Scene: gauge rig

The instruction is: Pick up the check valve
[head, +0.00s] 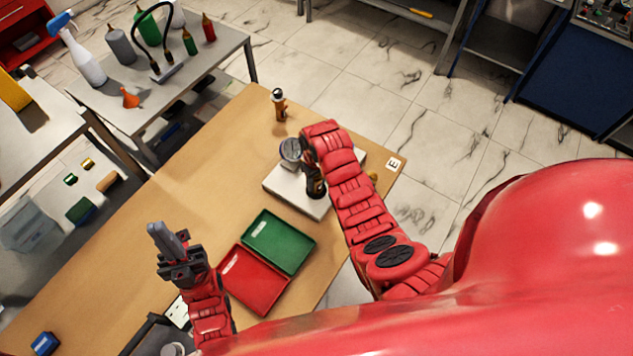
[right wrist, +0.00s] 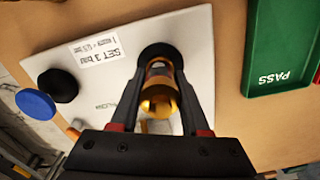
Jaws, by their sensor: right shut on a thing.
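In the right wrist view, a brass-coloured cylinder with a dark band, which I take for the check valve (right wrist: 158,92), stands at a round black seat on the white rig plate (right wrist: 100,77). My right gripper (right wrist: 162,78) is shut on it, with one finger on each side. I cannot tell whether its lower end is clear of the seat. In the head view my right arm partly covers the rig plate (head: 285,190) and a round gauge (head: 291,150). My left gripper (head: 167,240) is over the table's left part, away from the rig; its jaw opening is unclear.
A green PASS tray (head: 278,243) and a red tray (head: 252,281) lie empty on the wooden table (head: 200,185). A brass and black fitting (head: 279,104) stands at the far edge. A side table holds bottles (head: 122,47). The table's left part is mostly clear.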

